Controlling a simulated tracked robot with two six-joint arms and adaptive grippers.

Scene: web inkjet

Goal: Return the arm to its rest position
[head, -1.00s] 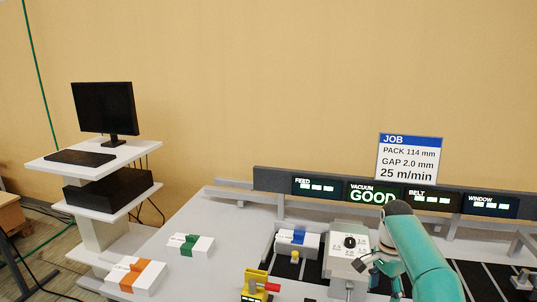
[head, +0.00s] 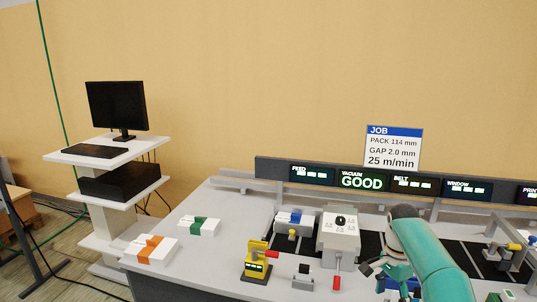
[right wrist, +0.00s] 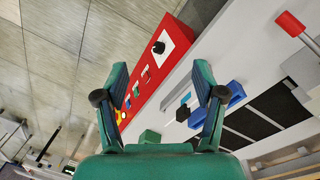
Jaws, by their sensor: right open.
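My right arm (head: 430,262) comes in from the bottom right of the head view, over the machine table. Its gripper (head: 374,268) is partly hidden by the arm and sits right of the white box with the black knob (head: 340,232). In the right wrist view the gripper (right wrist: 160,68) is open, with nothing between its fingers. A red panel (right wrist: 158,65) with a black knob lies beyond the fingers, and a blue block (right wrist: 236,94) shows just right of the right finger. My left gripper is not in view.
White packs with orange (head: 151,250) and green (head: 199,227) bands lie at the table's left. A yellow device (head: 257,264) and a red-handled lever (head: 337,282) stand near the front. Display panels (head: 361,181) and a job sign (head: 393,147) stand behind. A monitor cart (head: 107,142) is at left.

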